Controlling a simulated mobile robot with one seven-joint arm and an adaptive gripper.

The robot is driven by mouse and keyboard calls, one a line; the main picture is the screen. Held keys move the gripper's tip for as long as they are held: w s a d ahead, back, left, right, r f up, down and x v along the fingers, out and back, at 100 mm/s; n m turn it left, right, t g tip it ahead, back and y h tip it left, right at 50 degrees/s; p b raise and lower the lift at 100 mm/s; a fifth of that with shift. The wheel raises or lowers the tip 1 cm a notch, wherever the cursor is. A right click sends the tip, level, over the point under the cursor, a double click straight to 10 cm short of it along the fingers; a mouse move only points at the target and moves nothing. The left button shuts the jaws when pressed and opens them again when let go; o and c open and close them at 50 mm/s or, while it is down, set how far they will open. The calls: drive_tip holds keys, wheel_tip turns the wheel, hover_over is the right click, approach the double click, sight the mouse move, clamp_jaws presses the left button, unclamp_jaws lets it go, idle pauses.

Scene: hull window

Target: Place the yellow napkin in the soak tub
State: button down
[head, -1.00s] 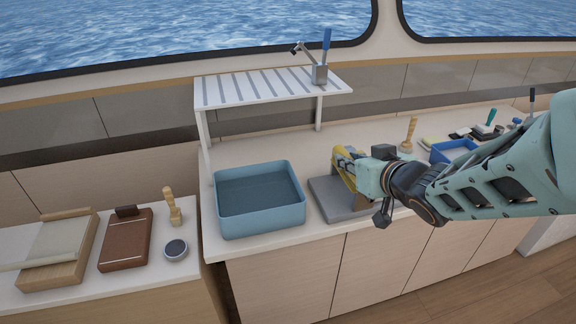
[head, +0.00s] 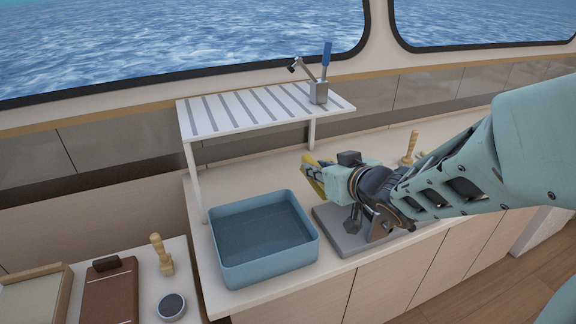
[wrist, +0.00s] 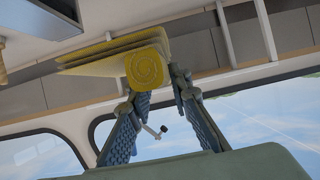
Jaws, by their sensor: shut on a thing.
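The blue soak tub (head: 232,268) stands on the counter, left of my gripper, with its inside open to view. My gripper (head: 312,176) is shut on the yellow napkin (head: 309,168). It holds the napkin above the counter, to the right of the tub and near its back right corner. Part of the napkin is hidden by the gripper in the head view.
A slatted rack (head: 225,112) stands on legs behind the tub, with a blue-handled clamp (head: 321,92) on it. A wooden-handled brush (head: 161,255) and a round tin (head: 171,306) stand on the lower left surface.

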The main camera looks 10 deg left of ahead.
wheel_tip(320, 180, down, 9)
drive_tip(key=b, duration=0.7)
drive_tip(key=w+a+f, duration=0.1)
drive_tip(key=a+f, duration=0.2)
drive_tip(key=a, duration=0.1)
drive_tip(key=w+a+f+b, duration=0.1)
drive_tip(key=a+f, duration=0.2)
drive_tip(key=a, duration=0.1)
drive_tip(key=w+a+f, duration=0.1)
drive_tip(key=a+f, duration=0.2)
drive_tip(key=a, duration=0.1)
drive_tip(key=shift+w+a+f+b, duration=0.1)
drive_tip(key=shift+a+f+b, duration=0.2)
drive_tip(key=shift+b, duration=0.05)
wheel_tip(320, 180, down, 3)
drive_tip(key=shift+f, duration=0.15)
drive_tip(key=shift+f+b, duration=0.3)
drive_tip(key=shift+b, duration=0.25)
